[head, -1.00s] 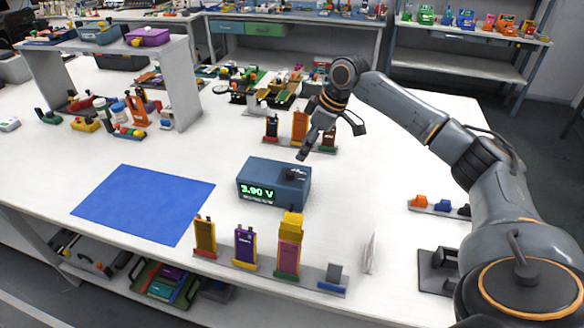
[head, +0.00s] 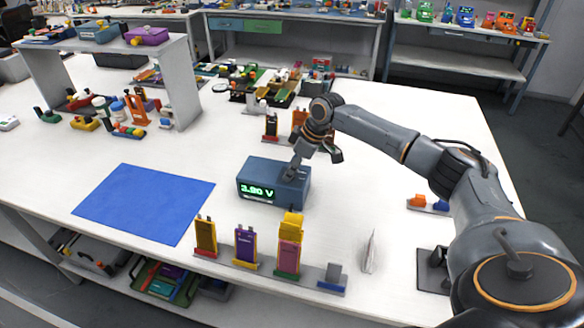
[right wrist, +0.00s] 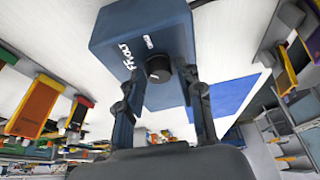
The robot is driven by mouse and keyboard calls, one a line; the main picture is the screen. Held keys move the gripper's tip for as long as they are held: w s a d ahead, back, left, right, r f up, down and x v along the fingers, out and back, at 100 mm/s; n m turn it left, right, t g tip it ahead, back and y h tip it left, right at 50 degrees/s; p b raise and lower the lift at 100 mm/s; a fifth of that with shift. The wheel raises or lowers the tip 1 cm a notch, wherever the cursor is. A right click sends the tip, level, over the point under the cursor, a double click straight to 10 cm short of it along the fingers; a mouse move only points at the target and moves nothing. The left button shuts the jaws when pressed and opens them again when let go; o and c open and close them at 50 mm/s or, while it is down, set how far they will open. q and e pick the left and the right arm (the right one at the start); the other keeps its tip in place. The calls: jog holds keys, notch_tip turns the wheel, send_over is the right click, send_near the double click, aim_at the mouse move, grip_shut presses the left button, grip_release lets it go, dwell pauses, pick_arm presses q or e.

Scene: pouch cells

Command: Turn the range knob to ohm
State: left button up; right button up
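The blue meter box (head: 262,172) stands on the white table, its green display reading about 3.90 V. In the right wrist view its top (right wrist: 125,35) shows a dark round knob (right wrist: 158,68) with a light mark, and white lettering that seems to include VOLT; the other label is too small to read surely. My right gripper (head: 293,172) points down at the knob on the box. In the right wrist view its two fingers (right wrist: 160,75) stand on either side of the knob, with gaps visible, so it is open. My left gripper is not in view.
A blue mat (head: 143,204) lies left of the meter. Several pouch cells stand in a rack (head: 262,268) along the front edge. More cells (head: 270,126) stand behind the meter. A white shelf (head: 180,85) is at the back left.

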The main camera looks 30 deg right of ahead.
grip_shut()
jog(key=shift+r+p, duration=0.15)
jog(key=shift+p, duration=0.55)
jog(key=m+h+p, duration=0.1)
jog(key=m+p, duration=0.1)
jog(key=p, duration=0.1)
jog(key=m+p, duration=0.2)
jog(key=p, duration=0.1)
jog(key=m+h+p, duration=0.1)
jog(key=m+p, duration=0.2)
jog(key=p, duration=0.1)
jog(key=shift+s+a+r+t+h, duration=0.1)
jog(key=shift+a+t+h, duration=0.2)
jog(key=shift+t, duration=0.1)
jog(key=shift+f+m+h+p, duration=0.2)
jog(key=shift+m+h+p, duration=0.2)
jog(key=shift+m+p, duration=0.7)
jog(key=o, duration=0.5)
grip_release()
